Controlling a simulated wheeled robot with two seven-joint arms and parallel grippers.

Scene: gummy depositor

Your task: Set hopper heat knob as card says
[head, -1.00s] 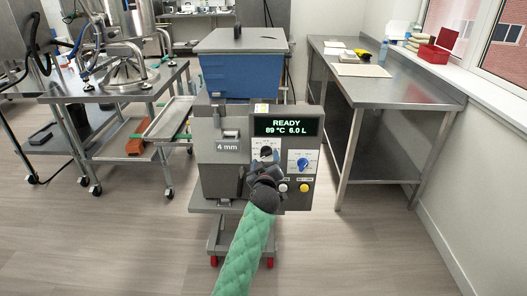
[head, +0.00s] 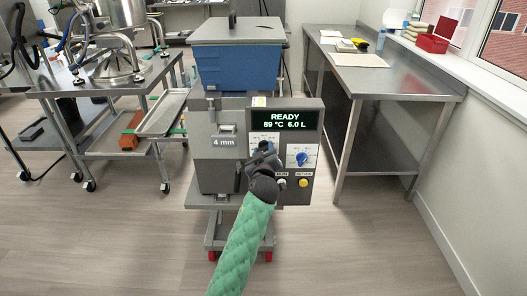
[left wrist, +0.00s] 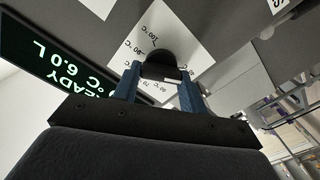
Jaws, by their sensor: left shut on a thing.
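The depositor's control panel (head: 312,143) faces me; its display (head: 285,120) reads READY, 89 °C, 6.0 L. My left gripper (head: 264,153), on the green-sleeved arm, is in front of the panel's left dial and partly hides it. In the left wrist view the black heat knob (left wrist: 162,64) sits on a white scale plate (left wrist: 190,40) with temperature marks, 90 and 100 °C among them. My left gripper's blue fingers (left wrist: 158,90) are shut on the knob from both sides. The exact pointer setting is unclear. My right gripper is not in view.
A second dial with a blue knob (head: 302,159) is to the right, with a yellow button (head: 304,183) below. The blue hopper (head: 238,66) stands above. A steel table (head: 400,82) with papers stands right; a steel cart (head: 103,87) stands left.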

